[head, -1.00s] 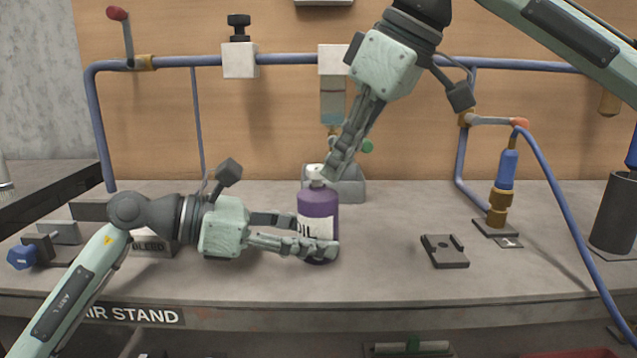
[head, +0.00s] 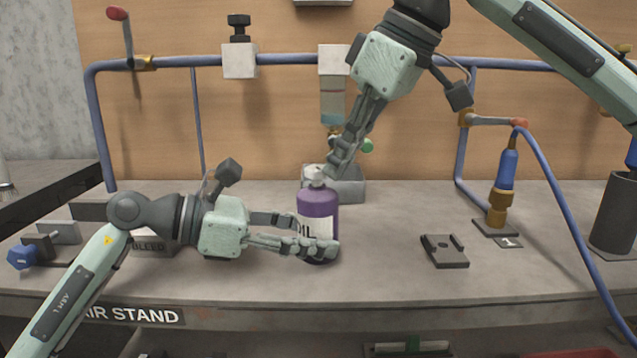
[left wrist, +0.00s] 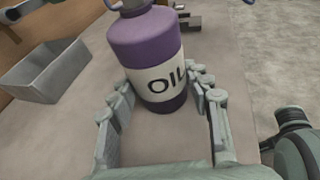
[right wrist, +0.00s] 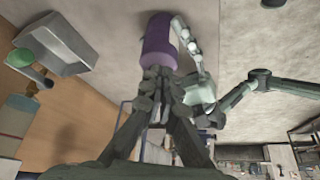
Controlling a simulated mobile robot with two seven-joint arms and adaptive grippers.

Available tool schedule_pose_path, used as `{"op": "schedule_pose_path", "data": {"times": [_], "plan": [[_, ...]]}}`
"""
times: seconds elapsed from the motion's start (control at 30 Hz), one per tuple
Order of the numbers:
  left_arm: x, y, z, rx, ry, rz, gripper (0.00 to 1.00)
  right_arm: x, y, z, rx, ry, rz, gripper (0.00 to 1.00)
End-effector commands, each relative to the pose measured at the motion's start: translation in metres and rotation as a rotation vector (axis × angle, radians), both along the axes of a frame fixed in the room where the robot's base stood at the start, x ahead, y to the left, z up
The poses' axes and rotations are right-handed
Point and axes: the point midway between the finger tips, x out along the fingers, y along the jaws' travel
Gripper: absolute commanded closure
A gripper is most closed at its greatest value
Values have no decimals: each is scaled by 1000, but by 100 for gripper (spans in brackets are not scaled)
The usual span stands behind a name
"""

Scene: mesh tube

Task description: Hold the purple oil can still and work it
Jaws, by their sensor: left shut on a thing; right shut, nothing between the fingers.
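The left wrist view shows the can (left wrist: 147,45) between those fingers (left wrist: 160,95). My right gripper (head: 338,166) is shut and empty, pointing down just above and behind the can's top; it looks slightly apart from it. In the right wrist view its closed fingertips (right wrist: 160,80) overlap the can (right wrist: 159,42), hiding its top.
A grey bin (head: 350,190) stands behind the can. A dark slotted block (head: 444,252) lies to the right. A blue pipe (head: 290,59) with valves runs along the back board, and a blue hose (head: 565,205) hangs at right. The bench between can and block is clear.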

Motion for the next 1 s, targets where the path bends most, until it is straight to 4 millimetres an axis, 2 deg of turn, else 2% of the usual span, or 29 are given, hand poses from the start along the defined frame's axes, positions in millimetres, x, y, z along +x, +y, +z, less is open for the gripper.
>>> {"op": "schedule_pose_path", "data": {"times": [0.2,0.6,1.0], "plan": [[-2,-1,0,0,-2,-5,67,6,-2,0,1,-1,-1,100],[-1,-1,0,-1,-1,-2,67,2,-10,2,0,-2,-2,100],[0,0,0,0,0,0,68,3,-8,47,2,-3,-1,100]]}}
